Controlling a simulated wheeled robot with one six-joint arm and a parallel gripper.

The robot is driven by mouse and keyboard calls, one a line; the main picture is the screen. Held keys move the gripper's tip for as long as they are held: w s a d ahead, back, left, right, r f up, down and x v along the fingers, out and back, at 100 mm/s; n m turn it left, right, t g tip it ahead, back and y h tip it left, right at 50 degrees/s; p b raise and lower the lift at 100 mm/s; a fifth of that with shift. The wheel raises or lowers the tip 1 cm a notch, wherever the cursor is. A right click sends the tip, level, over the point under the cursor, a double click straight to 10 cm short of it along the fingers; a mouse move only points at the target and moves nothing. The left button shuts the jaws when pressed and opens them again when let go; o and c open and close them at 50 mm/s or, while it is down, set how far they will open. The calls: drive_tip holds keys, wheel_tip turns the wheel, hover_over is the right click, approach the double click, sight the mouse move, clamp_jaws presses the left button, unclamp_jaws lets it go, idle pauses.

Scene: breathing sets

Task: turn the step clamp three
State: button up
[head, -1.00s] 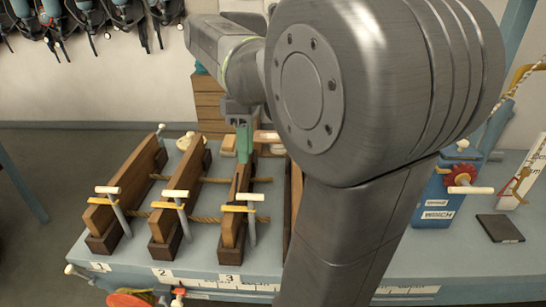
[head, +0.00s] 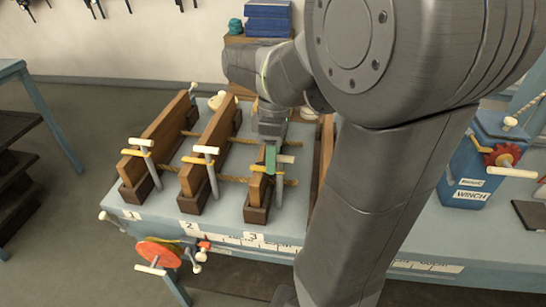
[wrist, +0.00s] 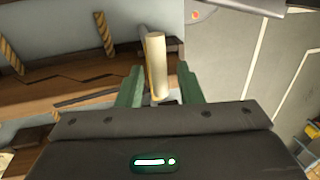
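Step clamp three has a pale T-handle (head: 285,159) on a grey screw, with a yellow piece (head: 262,169) below. It grips a brown board in a dark foot (head: 257,214), behind the label 3 on the bench front. My gripper (head: 270,158) points down at this handle and hides part of it in the head view. In the wrist view, the pale handle (wrist: 156,65) stands between the green fingertips (wrist: 160,85). The fingers are apart, with a gap showing on the right side of the handle; contact on the left is hard to tell.
Clamp one (head: 140,143) and clamp two (head: 205,150) stand to the left, with ropes (head: 232,179) running between the boards. A red wheel (head: 160,254) hangs on the bench's front left. A blue winch (head: 480,160) stands at the right. My arm hides the middle of the bench.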

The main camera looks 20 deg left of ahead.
drive_tip(key=shift+f, duration=0.2)
drive_tip(key=shift+c, duration=0.2)
clamp_jaws()
drive_tip(key=shift+s, duration=0.1)
drive_tip(key=n, duration=0.1)
drive_tip(key=n+p, duration=0.1)
drive_tip(key=n, duration=0.1)
drive_tip(key=n+p, duration=0.1)
drive_tip(key=shift+s+d+r+h, duration=0.15)
drive_tip(key=shift+s+h, duration=0.1)
drive_tip(key=shift+h, duration=0.15)
drive_tip(key=shift+s+d+n+t+p, duration=0.1)
drive_tip(key=shift+n+t+p, duration=0.2)
drive_tip(key=shift+n, duration=0.85)
drive_tip(key=shift+s+d+n+t+p, duration=0.1)
drive_tip(key=shift+n+t+p, duration=0.15)
drive_tip(key=shift+n, duration=0.9)
